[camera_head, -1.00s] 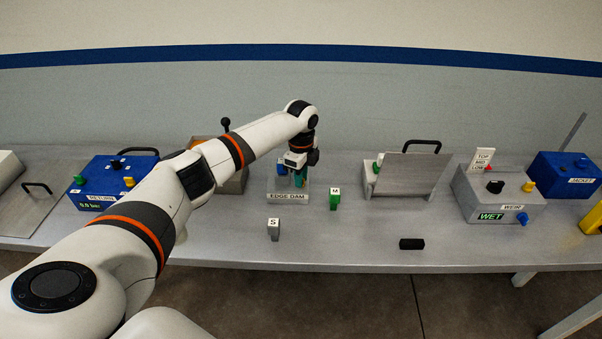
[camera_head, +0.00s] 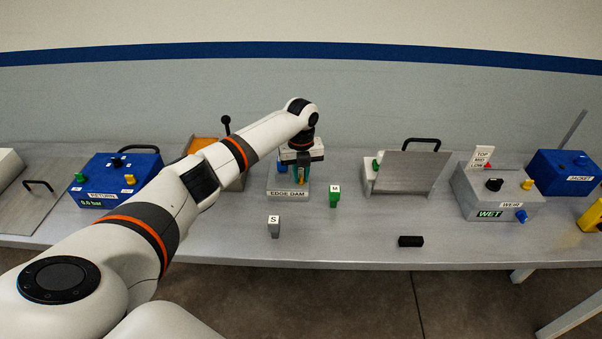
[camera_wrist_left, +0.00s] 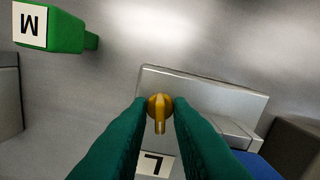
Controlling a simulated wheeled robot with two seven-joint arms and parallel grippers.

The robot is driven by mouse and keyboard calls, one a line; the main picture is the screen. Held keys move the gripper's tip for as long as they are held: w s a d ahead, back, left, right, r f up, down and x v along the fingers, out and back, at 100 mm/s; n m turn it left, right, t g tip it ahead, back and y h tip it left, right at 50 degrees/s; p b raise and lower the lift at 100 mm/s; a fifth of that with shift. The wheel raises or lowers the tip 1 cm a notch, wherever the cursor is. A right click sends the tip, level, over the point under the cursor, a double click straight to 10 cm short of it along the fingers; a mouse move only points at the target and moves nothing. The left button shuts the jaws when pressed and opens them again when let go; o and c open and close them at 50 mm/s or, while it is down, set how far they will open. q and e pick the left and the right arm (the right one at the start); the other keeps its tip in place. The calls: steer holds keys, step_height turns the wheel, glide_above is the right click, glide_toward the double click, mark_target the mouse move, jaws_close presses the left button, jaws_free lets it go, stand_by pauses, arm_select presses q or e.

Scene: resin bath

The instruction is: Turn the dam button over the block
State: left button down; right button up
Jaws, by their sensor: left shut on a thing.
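The edge dam (camera_head: 288,194) is a grey fixture with an "EDGE DAM" label, left of the middle of the bench. Its yellow dam button (camera_wrist_left: 159,107) has a pointed ridge and shows between my left gripper's green fingertips in the left wrist view. My left gripper (camera_wrist_left: 160,104) is shut on this button, coming down from above. A block marked "L" (camera_wrist_left: 155,165) shows partly below the button, between the fingers. In the head view my wrist hides much of the fixture.
A green block marked "M" (camera_head: 335,196) stands right of the fixture, and a grey block marked "S" (camera_head: 274,227) stands in front. A black bar (camera_head: 411,241) lies near the front edge. A blue "RETURN" box (camera_head: 118,178) is left, and a "WEIR" box (camera_head: 498,195) right.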

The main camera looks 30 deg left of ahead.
mark_target(301, 175)
arm_select(q)
steer(key=shift+m, duration=1.2)
steer(key=c, duration=1.6)
jaws_free()
steer(key=shift+r+b, duration=1.35)
steer(key=shift+r, duration=4.75)
